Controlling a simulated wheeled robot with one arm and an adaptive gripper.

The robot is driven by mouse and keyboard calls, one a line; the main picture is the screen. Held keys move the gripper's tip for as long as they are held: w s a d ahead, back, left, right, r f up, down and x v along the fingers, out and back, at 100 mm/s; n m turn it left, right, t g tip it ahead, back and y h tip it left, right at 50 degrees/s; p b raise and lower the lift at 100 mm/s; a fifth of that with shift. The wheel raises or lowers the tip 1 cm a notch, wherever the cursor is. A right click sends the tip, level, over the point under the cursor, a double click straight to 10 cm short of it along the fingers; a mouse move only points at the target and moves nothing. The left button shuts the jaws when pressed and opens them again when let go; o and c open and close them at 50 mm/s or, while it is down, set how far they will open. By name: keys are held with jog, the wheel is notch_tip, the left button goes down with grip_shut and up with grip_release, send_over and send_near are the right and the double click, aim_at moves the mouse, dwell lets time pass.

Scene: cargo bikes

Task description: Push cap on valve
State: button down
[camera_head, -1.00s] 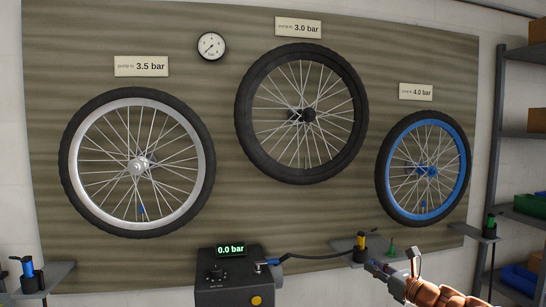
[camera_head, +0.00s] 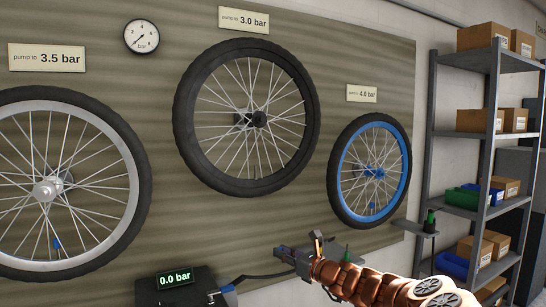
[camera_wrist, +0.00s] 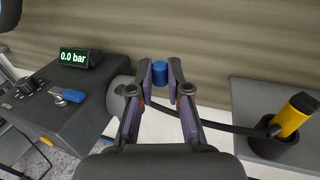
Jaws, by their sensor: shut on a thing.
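My gripper (camera_wrist: 160,80) is shut on a small blue cap (camera_wrist: 159,71), held between the fingertips in the wrist view. In the head view my gripper (camera_head: 285,252) is low in front of the board, below the dark-rimmed wheel (camera_head: 190,120); the cap cannot be made out there. The silver-rimmed wheel (camera_head: 138,180) hangs at left, with a small blue part (camera_head: 57,243) near the bottom of its rim. The blue-rimmed wheel (camera_head: 335,190) hangs at right, with a small blue part (camera_head: 372,206) low inside it.
The pump box (camera_wrist: 60,110) reads 0.0 bar and its hose (camera_wrist: 215,126) runs right. A yellow-topped part (camera_wrist: 297,115) stands in a black holder on a grey shelf (camera_wrist: 245,95). A green-topped part (camera_head: 430,218) stands further right, before the shelving rack (camera_head: 490,120).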

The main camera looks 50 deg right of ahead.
notch_tip(320, 180, up, 26)
jog(key=a+p, duration=0.2)
jog(key=p, duration=2.1)
send_over(260, 187)
jog(key=shift+w+a+r, duration=0.1)
jog(key=shift+r, duration=0.1)
jog(key=shift+f, duration=0.9)
dwell(1.3)
jog(key=c, duration=1)
grip_release()
jog(key=shift+c, duration=0.2)
jog(key=o, duration=0.3)
